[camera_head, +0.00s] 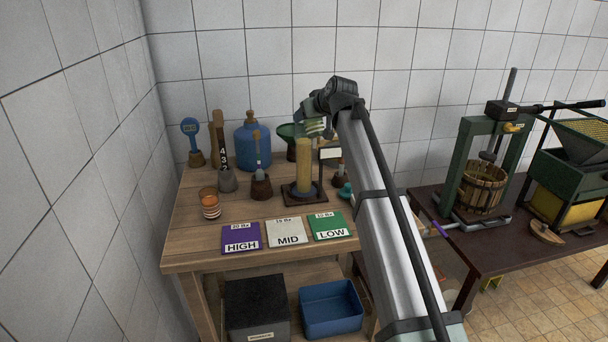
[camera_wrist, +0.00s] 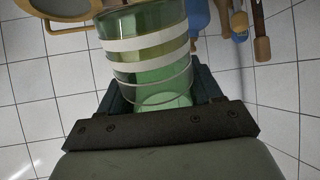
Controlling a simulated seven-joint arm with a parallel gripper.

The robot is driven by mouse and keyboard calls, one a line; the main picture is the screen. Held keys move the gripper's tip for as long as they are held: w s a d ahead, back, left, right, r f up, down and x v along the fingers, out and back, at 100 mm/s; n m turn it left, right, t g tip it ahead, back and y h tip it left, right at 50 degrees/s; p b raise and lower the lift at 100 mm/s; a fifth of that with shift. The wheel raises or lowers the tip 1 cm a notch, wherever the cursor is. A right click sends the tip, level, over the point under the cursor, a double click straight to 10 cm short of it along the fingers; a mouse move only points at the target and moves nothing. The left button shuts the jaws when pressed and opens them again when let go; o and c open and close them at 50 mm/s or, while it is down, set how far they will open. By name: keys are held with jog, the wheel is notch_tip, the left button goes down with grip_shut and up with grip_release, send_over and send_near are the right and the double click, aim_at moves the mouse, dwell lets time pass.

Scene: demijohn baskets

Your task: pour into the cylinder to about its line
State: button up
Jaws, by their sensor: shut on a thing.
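The cylinder (camera_head: 303,168) stands upright on a dark square base on the wooden bench and looks yellowish over most of its height. Its line cannot be made out. My gripper (camera_head: 318,112) is above the cylinder's top, slightly to the right. It is shut on a green-tinted glass vessel (camera_wrist: 145,50) with white bands, which also shows small in the head view (camera_head: 313,127). Yellowish liquid shows between the bands in the wrist view.
Purple HIGH (camera_head: 241,238), white MID (camera_head: 287,232) and green LOW (camera_head: 328,226) cards lie at the bench front. An orange-banded glass (camera_head: 210,206), blue jug (camera_head: 253,146) and several small tools stand left of the cylinder. A green funnel (camera_head: 288,132) is behind it.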

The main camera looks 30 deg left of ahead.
jog(key=shift+d+f+g+h, duration=0.1)
jog(key=shift+f+g+h, duration=0.7)
jog(key=shift+h, duration=0.4)
dwell(4.6)
jog(key=shift+r+g+h, duration=0.15)
jog(key=shift+g+h, duration=0.15)
jog(key=shift+h, duration=0.3)
dwell(1.6)
